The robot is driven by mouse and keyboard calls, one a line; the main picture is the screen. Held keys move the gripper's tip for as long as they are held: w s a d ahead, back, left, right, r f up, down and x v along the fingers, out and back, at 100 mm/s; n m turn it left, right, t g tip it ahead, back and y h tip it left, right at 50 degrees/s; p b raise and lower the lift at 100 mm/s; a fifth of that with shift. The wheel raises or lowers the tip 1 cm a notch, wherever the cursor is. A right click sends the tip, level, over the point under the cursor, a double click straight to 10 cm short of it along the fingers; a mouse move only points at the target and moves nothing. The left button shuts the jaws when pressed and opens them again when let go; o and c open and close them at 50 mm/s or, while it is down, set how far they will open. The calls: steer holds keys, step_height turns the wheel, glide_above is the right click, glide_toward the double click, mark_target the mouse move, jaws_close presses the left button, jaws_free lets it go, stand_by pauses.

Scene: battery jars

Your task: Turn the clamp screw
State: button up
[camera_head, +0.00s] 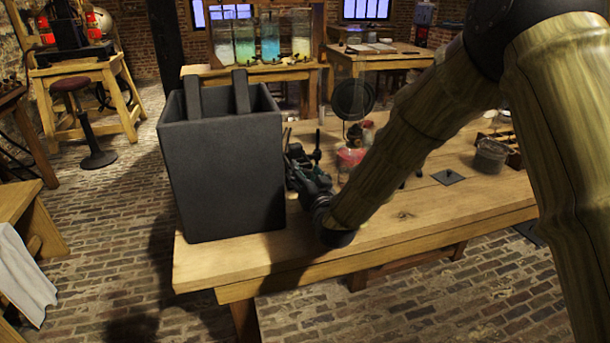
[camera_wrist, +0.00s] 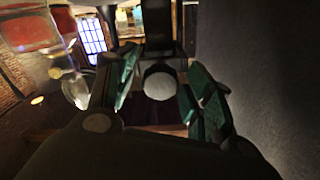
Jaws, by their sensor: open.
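In the wrist view, a round grey knob (camera_wrist: 160,82), which looks like the clamp screw's head, shows under a dark upright bar (camera_wrist: 158,28). My gripper (camera_wrist: 162,76) is open, with one green-padded finger on each side of the knob. I see gaps between the pads and the knob; I cannot tell its depth relative to the fingertips. In the head view, my gripper (camera_head: 305,168) is low over the wooden table, just right of the dark box-shaped jar (camera_head: 222,170). The clamp screw cannot be made out there.
The jar's dark wall (camera_wrist: 265,70) stands close on the right in the wrist view. Two dark plates (camera_head: 241,92) rise from the jar. Glass and red items (camera_head: 352,155) stand just beyond my gripper. The table's front right (camera_head: 430,218) is bare.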

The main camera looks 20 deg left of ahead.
steer(key=v, duration=1.2)
